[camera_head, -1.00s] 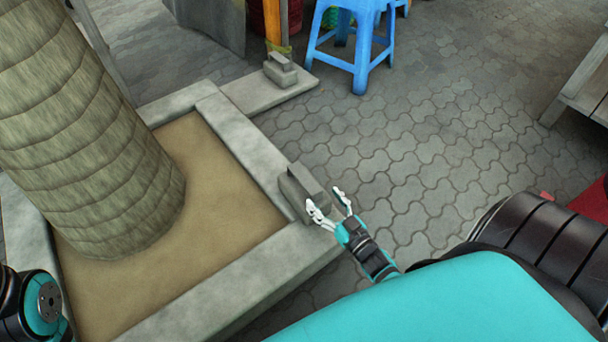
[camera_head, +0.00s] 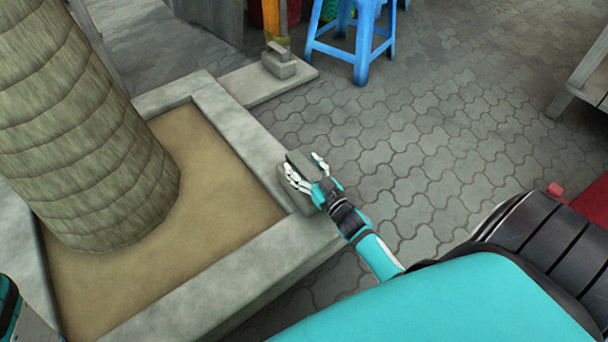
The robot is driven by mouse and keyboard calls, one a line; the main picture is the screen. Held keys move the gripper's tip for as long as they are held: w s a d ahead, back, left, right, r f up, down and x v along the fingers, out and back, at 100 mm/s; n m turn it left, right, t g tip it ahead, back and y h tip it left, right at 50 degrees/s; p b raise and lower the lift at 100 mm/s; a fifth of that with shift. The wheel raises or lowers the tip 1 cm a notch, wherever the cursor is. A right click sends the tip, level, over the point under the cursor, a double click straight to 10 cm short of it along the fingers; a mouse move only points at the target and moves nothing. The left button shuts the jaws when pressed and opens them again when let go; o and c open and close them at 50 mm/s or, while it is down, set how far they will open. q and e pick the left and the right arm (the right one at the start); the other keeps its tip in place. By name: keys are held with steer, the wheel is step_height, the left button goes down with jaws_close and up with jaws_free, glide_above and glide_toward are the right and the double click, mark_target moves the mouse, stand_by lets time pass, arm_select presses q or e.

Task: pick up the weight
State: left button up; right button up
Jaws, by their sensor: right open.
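A grey block-shaped weight (camera_head: 299,161) sits on the concrete rim of the planter, at the middle of the view. My right gripper (camera_head: 305,172) is open at the weight, with one finger on its left side and the other at its right. My gripper hides part of the weight, and I cannot tell whether the fingers touch it. A second, similar grey weight (camera_head: 279,66) stands on a concrete slab farther back. Only a small part of my left arm shows at the lower left edge; its gripper is out of view.
The planter rim (camera_head: 233,125) surrounds sandy soil (camera_head: 215,185) and a thick palm trunk (camera_head: 85,130). A blue stool (camera_head: 362,45) stands at the back. A wooden bench (camera_head: 590,80) is at the right edge. The paved floor (camera_head: 440,130) between is clear.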

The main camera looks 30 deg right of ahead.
steer(key=shift+c, duration=0.4)
jaws_close()
steer(key=shift+w+r, duration=0.15)
steer(key=shift+r, duration=0.25)
